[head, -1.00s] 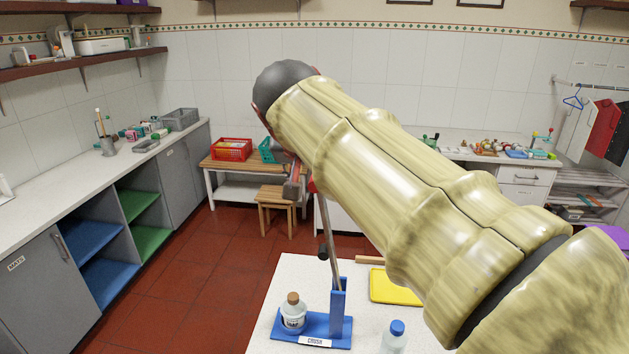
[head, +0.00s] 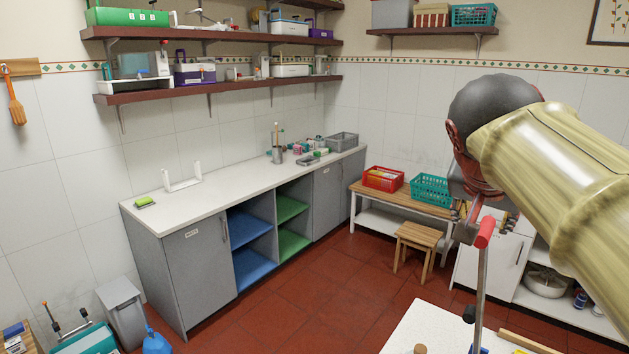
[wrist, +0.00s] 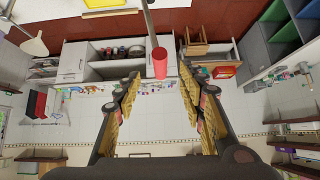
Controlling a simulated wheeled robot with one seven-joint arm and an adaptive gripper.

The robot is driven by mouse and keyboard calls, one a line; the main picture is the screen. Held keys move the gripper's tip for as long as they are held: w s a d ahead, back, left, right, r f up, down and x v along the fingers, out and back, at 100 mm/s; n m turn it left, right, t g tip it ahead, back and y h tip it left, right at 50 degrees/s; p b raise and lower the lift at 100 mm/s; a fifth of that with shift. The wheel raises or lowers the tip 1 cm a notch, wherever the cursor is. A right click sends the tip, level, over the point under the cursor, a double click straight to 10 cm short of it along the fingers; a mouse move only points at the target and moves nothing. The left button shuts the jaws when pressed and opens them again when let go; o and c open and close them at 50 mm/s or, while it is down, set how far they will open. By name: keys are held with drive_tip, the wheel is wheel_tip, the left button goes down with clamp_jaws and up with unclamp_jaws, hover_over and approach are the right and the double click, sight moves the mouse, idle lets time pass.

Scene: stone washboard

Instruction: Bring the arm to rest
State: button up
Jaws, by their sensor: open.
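My arm (head: 560,150) reaches in from the right of the head view. My gripper (head: 482,222) hangs at its end, pointing down, and it also shows in the wrist view (wrist: 158,84) with its yellow-padded fingers spread apart. The red handle (head: 486,232) of a thin metal rod (head: 480,290) is close to the fingertips in the head view. In the wrist view the red handle (wrist: 159,62) appears in the gap between the fingertips, touching neither finger. The foot of the rod is cut off by the head view's lower edge.
A white table (head: 430,328) lies below the gripper, at the bottom of the head view. A wooden bench (head: 405,200) bears red (head: 383,179) and teal (head: 432,189) baskets, with a stool (head: 418,240) in front. A grey counter (head: 200,215) lines the left wall. Red floor (head: 330,290) lies open between.

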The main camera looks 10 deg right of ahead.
drive_tip(key=s+a+f+n+y+b, duration=0.1)
drive_tip(key=s+a+f+n+y, duration=0.1)
drive_tip(key=a+f, duration=0.4)
drive_tip(key=s+a+f+n+y+b, duration=0.2)
drive_tip(key=s+a+f+n, duration=0.3)
drive_tip(key=f, duration=1)
drive_tip(key=s+a+f+n+y+b, duration=0.1)
drive_tip(key=s+a+f+n+y, duration=0.2)
drive_tip(key=a+f, duration=0.6)
wheel_tip(320, 180, down, 2)
drive_tip(key=shift+s+a+f, duration=0.1)
drive_tip(key=shift+s+a, duration=0.05)
